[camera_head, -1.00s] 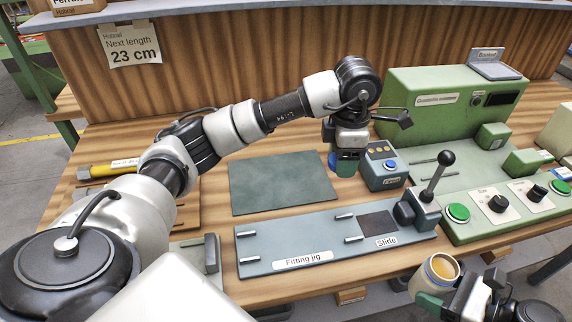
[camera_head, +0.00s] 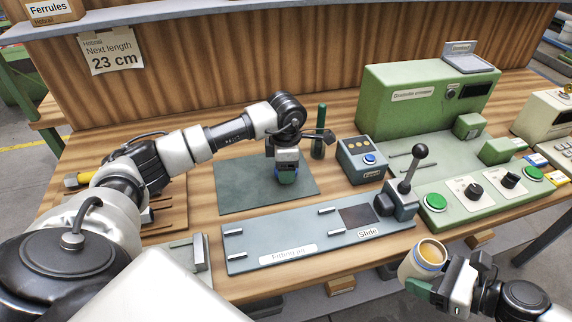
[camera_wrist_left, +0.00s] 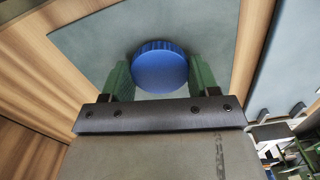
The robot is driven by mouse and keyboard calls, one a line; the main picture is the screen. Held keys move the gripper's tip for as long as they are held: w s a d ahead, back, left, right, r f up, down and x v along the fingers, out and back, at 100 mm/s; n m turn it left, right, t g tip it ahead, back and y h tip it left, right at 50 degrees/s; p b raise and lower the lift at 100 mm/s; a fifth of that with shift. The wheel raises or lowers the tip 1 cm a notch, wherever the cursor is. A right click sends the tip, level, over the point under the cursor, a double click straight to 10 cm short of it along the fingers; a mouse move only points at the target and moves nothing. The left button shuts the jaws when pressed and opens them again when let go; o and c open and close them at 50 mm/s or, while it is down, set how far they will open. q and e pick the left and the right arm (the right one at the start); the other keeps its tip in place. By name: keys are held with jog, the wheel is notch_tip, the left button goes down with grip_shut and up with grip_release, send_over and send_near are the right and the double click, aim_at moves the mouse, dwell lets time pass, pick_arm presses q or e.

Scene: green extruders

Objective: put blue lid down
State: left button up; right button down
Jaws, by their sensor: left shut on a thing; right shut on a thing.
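The blue lid (camera_wrist_left: 160,66) is round with a ridged edge. In the left wrist view it sits between the two green fingers of my left gripper (camera_wrist_left: 158,80), which is shut on it. In the head view my left gripper (camera_head: 285,174) is over the dark green mat (camera_head: 238,190) and largely hides the lid. I cannot tell whether the lid touches the mat.
A dark green upright cylinder (camera_head: 319,130) stands behind the mat, close to my left gripper. The fitting jig (camera_head: 290,240) lies in front. The mat's left part is clear.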

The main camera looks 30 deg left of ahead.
pick_arm(q)
jog(key=shift+f, duration=0.15)
jog(key=shift+f+b, duration=0.25)
jog(key=shift+b, duration=0.05)
jog(key=o, duration=1)
jog(key=shift+w+r, duration=0.1)
jog(key=shift+r, duration=0.5)
notch_tip(320, 180, up, 12)
jog(key=shift+d+f+b, duration=0.1)
jog(key=shift+f+b, duration=0.15)
jog(key=shift+b, duration=0.15)
